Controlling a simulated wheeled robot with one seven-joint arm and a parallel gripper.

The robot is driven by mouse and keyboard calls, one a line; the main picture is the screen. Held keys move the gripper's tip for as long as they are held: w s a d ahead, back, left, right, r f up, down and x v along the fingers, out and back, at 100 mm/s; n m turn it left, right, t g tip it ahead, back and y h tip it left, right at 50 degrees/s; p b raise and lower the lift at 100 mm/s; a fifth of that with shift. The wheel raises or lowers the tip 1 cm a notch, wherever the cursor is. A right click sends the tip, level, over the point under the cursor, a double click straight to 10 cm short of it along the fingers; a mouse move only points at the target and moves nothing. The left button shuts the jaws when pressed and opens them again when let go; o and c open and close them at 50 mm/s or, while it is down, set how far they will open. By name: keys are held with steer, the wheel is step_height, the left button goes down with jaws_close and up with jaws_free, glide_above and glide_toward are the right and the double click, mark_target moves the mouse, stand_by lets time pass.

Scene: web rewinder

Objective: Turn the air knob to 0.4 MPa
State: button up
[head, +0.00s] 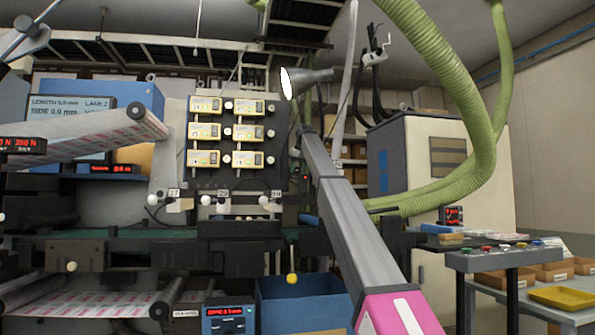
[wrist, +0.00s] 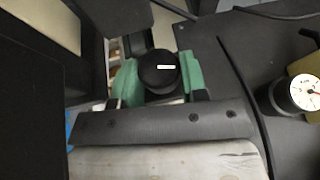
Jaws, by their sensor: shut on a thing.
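The air knob (wrist: 160,73) is a round black knob with a short white mark on its face, seen in the wrist view. My gripper (wrist: 158,80) has its green fingertips on either side of the knob and is shut on it. The white mark lies about level in the picture. A round pressure gauge (wrist: 305,92) with a white dial and a red needle is at the right edge of the wrist view; its figures are too small to read. In the head view my arm reaches up toward the machine, and I cannot make out the knob or my fingers there.
Yellow-faced units (head: 205,131) sit on a dark panel left of my arm. A green hose (head: 455,75) curves down at the right by a pale cabinet (head: 445,165). A button console (head: 505,258) stands at lower right, and a blue bin (head: 300,310) at bottom centre.

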stand_by(0.3)
steer(key=o, duration=0.9)
step_height(320, 180, up, 4)
steer(key=shift+w+a+r, duration=0.1)
steer(key=shift+r, duration=0.1)
steer(key=s+a+r, duration=0.2)
steer(key=s, duration=0.1)
steer(key=s+a+r, duration=0.2)
steer(key=a, duration=0.1)
steer(key=s+a+r, duration=0.2)
steer(key=s+a, duration=0.1)
steer(key=shift+s+r, duration=0.35)
